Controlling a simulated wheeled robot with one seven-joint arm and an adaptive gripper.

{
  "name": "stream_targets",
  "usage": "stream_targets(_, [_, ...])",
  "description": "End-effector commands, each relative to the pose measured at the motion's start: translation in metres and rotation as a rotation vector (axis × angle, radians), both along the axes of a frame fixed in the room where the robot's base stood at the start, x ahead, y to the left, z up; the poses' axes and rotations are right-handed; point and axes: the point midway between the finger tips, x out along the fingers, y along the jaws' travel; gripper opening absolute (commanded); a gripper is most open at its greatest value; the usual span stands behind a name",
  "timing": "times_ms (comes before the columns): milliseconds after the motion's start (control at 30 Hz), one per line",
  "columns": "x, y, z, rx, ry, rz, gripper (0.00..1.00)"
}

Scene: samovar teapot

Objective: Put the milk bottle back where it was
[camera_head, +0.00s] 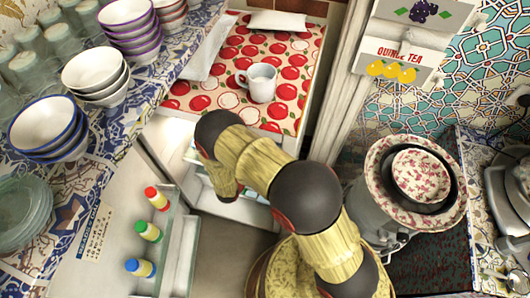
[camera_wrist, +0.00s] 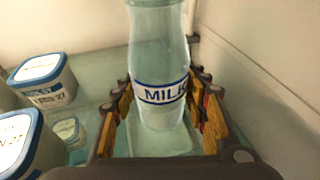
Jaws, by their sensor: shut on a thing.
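The milk bottle (camera_wrist: 158,60) is pale, clear glass with a blue-edged "MILK" label, upright in the middle of the wrist view. My gripper (camera_wrist: 166,88) is shut on it, with its orange-padded fingers on both sides of the bottle. The bottle is inside the fridge, over a glassy shelf (camera_wrist: 95,62). I cannot tell whether its base touches the shelf. In the head view my arm reaches into the open fridge (camera_head: 195,172), and the gripper and bottle are hidden there.
White tubs with blue edges (camera_wrist: 42,80) and a small jar (camera_wrist: 68,132) stand left of the bottle. The fridge wall (camera_wrist: 270,75) is close on the right. The open fridge door (camera_head: 110,225) holds several capped bottles (camera_head: 150,232). A white mug (camera_head: 262,82) stands on top of the fridge.

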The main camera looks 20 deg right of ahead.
Motion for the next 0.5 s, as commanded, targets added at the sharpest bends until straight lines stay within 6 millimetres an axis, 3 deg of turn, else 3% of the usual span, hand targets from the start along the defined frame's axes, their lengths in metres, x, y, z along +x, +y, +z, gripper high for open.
stream_targets(167, [0.0001, 0.0000, -0.0028, -0.001, -0.001, 0.000, 0.07])
stream_targets(200, [-0.0001, 0.0000, -0.0026, 0.000, 0.000, 0.000, 0.46])
stream_targets(500, [-0.0001, 0.0000, -0.0026, 0.000, 0.000, 0.000, 0.62])
